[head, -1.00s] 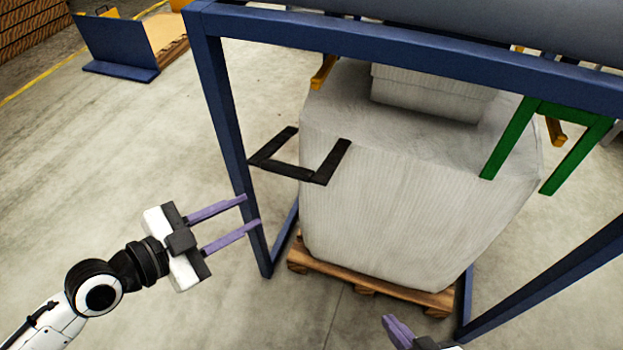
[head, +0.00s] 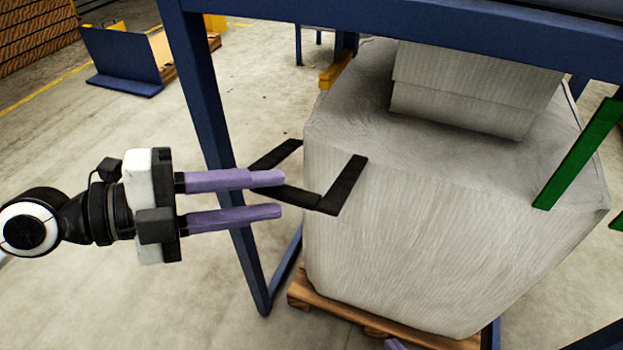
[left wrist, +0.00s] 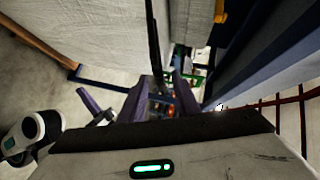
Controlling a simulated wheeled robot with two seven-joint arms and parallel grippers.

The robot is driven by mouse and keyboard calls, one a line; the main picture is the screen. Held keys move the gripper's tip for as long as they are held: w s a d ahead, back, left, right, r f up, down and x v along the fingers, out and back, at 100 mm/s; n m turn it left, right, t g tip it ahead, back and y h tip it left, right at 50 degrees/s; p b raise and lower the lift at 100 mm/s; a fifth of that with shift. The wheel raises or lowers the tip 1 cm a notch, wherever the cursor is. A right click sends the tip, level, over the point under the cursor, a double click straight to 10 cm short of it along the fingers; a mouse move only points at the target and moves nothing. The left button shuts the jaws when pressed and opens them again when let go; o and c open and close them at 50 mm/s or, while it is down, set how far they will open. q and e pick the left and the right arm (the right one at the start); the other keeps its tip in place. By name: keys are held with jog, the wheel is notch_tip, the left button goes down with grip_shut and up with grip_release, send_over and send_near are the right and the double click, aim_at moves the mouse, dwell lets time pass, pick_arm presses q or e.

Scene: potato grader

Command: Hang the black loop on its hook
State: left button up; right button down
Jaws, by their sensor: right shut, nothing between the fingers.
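The black loop (head: 344,184) is a flat, angular U at the near left upper edge of the big white bag. My left gripper (head: 283,194) is open in the head view, its purple fingers reaching right to the loop's left part. The upper finger covers part of the loop; contact is unclear. In the left wrist view, a dark strip (left wrist: 153,40) runs down toward the gap between the fingers (left wrist: 160,98). My right gripper (left wrist: 98,108) is shut and empty there; only a purple tip shows at the head view's bottom edge. A yellow-orange bracket (head: 336,70), possibly a hook, is above the bag's left side.
The white bag (head: 430,225) stands on a wooden pallet (head: 345,308) inside a blue frame, whose left post (head: 205,110) is behind my left fingers. A green loop (head: 578,155) is at the right. Open floor lies at the left.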

aim_at(299, 192)
pick_arm(q)
jog(key=p+x, duration=0.2)
jog(key=x, duration=0.5)
jog(key=shift+w+d+f, duration=0.1)
jog(key=shift+w+d, duration=0.1)
grip_shut()
